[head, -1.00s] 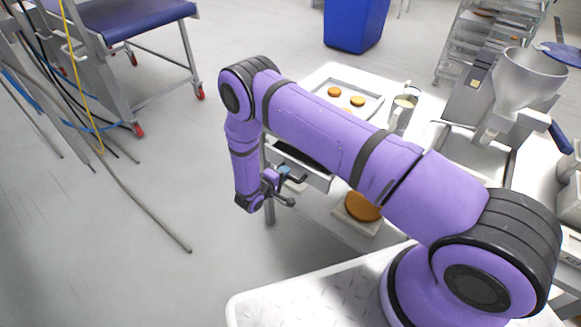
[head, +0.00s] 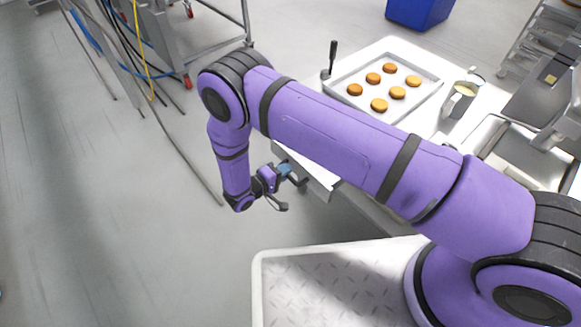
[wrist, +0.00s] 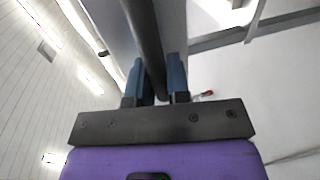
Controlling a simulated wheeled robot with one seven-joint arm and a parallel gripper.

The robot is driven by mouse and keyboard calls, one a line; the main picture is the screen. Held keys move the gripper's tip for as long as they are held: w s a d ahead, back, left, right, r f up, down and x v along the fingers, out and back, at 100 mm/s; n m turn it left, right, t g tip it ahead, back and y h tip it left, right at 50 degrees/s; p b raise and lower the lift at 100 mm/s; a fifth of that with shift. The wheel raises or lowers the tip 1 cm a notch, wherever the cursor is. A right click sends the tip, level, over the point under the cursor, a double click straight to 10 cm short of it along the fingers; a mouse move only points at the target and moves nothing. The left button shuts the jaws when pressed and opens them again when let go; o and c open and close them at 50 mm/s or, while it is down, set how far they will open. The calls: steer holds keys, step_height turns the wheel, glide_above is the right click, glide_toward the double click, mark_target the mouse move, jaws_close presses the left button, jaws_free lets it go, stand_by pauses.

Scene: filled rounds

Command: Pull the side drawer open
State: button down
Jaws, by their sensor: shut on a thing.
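The side drawer (head: 318,184) is a pale box at the near side of the white table, partly hidden behind my purple arm. My gripper (head: 285,172) is at its front in the head view. In the wrist view, the two blue fingers of my gripper (wrist: 157,78) stand on either side of a dark bar handle (wrist: 146,35) and are shut on it. A grey panel, which looks like the drawer front, lies behind the handle. How far the drawer stands out is hard to tell.
A tray (head: 340,77) of several round orange-brown cakes lies on the table, with a pitcher (head: 458,98) to its right. A dark upright handle (head: 331,57) stands at the tray's left. A blue bin (head: 420,10) is behind. The floor to the left is mostly clear, with hanging hoses beyond.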

steer(key=shift+a, duration=0.1)
steer(key=c, duration=1.1)
jaws_free()
steer(key=v, duration=1)
steer(key=shift+s+a, duration=0.25)
steer(key=shift+a, duration=0.05)
